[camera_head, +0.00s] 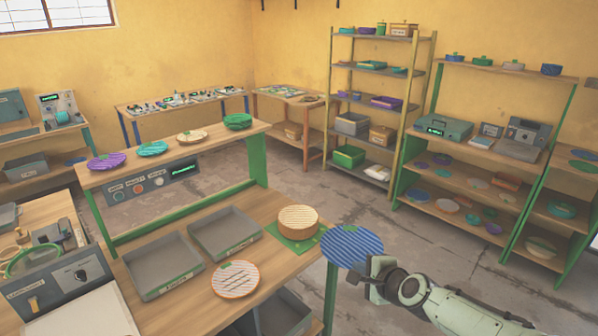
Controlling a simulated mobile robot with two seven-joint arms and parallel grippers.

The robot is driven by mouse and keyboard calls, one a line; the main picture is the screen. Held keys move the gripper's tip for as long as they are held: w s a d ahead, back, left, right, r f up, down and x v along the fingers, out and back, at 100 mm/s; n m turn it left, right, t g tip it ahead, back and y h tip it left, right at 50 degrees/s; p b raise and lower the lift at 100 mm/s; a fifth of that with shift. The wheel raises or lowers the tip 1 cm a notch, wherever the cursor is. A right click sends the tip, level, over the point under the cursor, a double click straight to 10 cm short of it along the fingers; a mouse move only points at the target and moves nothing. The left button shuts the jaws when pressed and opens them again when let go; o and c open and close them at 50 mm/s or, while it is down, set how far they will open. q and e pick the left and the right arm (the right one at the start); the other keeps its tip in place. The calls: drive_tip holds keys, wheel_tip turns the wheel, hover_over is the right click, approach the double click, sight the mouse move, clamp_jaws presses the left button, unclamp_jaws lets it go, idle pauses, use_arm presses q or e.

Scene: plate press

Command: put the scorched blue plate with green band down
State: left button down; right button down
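The blue plate (352,248) has fine dark stripes and a small green patch near its upper edge. It is at the centre right of the head view, in front of the table's right end, with clear floor behind it. My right gripper (375,270) meets the plate's lower right edge and appears shut on it; the fingertips are partly hidden. The wooden work table (190,300) lies to the left. My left gripper is not in view.
Two grey trays (163,266) (225,233) stand on the table. An orange-striped plate (235,280) lies in front of them. A round tan stack (298,221) sits on a green mat (284,242) beside the held plate. Shelves (480,160) stand behind.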

drive_tip(key=s+d+f+m+h, duration=0.1)
drive_tip(key=s+f+m+h, duration=0.1)
drive_tip(key=f, duration=0.7)
drive_tip(key=s+d+f+m+h, duration=0.1)
drive_tip(key=s+f+m+h, duration=0.1)
drive_tip(key=s+f, duration=0.3)
wheel_tip(320, 180, down, 4)
drive_tip(key=shift+s+d+f+t, duration=0.25)
drive_tip(key=shift+t, duration=0.15)
